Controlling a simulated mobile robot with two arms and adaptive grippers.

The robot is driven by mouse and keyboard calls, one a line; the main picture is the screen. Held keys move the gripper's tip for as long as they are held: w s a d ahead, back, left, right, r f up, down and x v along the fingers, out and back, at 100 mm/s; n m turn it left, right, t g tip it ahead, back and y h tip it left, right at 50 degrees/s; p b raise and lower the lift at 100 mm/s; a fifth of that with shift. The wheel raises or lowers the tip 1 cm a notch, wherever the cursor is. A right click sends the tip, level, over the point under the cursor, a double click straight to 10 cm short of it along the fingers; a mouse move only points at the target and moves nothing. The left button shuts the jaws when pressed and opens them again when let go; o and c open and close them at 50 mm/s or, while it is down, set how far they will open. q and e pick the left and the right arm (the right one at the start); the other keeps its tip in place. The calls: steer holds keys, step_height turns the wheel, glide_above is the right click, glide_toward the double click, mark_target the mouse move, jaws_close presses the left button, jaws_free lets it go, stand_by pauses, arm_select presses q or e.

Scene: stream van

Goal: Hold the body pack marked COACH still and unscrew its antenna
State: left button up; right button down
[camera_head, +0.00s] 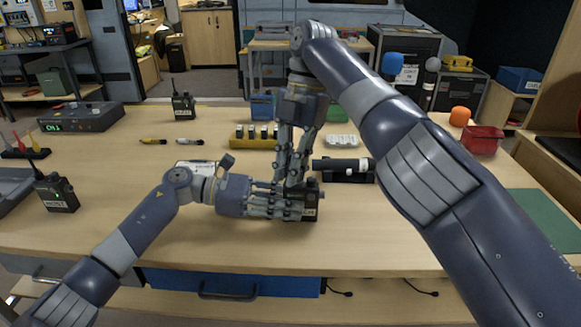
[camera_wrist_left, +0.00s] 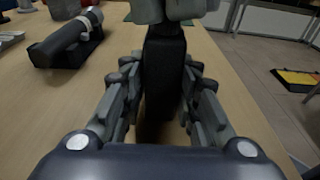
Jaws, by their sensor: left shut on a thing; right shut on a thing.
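A black body pack (camera_head: 310,203) stands upright near the middle of the table; its label is too small to read. My left gripper (camera_head: 292,203) comes from the left and is shut on the pack's body. In the left wrist view the pack (camera_wrist_left: 164,80) stands between the two fingers. My right gripper (camera_head: 296,182) points down from above, its fingers shut at the top of the pack, where the antenna sits. The antenna is hidden by these fingers. The right fingertips also show at the top of the left wrist view (camera_wrist_left: 172,10).
Other body packs with antennas stand at the left (camera_head: 57,193) and far left-centre (camera_head: 183,104). A black cylinder in a cradle (camera_head: 343,168) is close on the right. A yellow battery holder (camera_head: 254,140) is behind. The table front is clear.

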steer(key=c, duration=1.7)
jaws_free()
steer(key=shift+o, duration=0.2)
steer(key=shift+m, duration=0.3)
steer(key=m, duration=0.2)
steer(key=shift+m+t+y, duration=0.3)
steer(key=shift+m+y, duration=0.1)
steer(key=shift+m, duration=0.4)
steer(key=m+t, duration=0.1)
steer(key=m, duration=0.3)
steer(key=shift+y, duration=0.3)
